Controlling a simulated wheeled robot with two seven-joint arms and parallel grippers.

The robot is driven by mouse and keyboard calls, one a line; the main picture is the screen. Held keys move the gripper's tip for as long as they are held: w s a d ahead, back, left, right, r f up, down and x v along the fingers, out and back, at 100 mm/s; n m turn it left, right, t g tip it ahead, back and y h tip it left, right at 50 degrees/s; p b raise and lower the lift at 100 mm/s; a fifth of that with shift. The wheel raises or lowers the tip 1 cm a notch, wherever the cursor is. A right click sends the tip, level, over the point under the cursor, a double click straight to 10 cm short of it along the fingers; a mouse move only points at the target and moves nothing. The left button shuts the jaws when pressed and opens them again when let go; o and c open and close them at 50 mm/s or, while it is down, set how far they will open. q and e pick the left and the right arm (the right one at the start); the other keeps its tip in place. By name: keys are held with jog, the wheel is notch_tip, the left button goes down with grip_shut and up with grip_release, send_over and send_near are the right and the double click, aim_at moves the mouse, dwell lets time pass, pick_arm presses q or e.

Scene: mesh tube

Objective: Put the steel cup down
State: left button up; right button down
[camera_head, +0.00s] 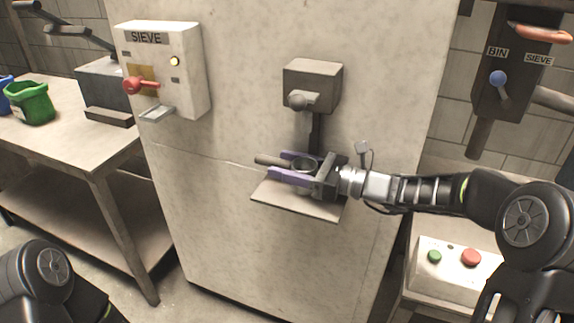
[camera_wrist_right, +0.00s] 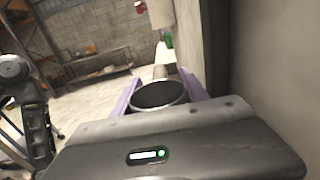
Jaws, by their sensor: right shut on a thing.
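The steel cup (camera_head: 305,163) is a small round grey vessel with a dark handle sticking out to the left. My right gripper (camera_head: 292,168) is shut on it, with a purple finger on each side. The cup is at the small shelf (camera_head: 298,205) on the pale wall, below a grey spout box (camera_head: 312,86). I cannot tell whether the cup touches the shelf. In the right wrist view the cup's round rim (camera_wrist_right: 160,94) shows upright between the purple fingers. My left gripper is out of view; only part of my left arm shows at lower left.
A SIEVE panel (camera_head: 163,68) with a red lever is on the wall at left. A table (camera_head: 75,140) with a green bucket (camera_head: 30,103) stands at far left. A button box (camera_head: 452,270) is at lower right. A BIN/SIEVE lever unit (camera_head: 513,80) hangs upper right.

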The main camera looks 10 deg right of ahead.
jog(key=shift+f, duration=0.1)
jog(key=c, duration=0.6)
grip_release()
jog(key=shift+d, duration=0.1)
jog(key=v, duration=1.2)
jog(key=shift+s, duration=0.1)
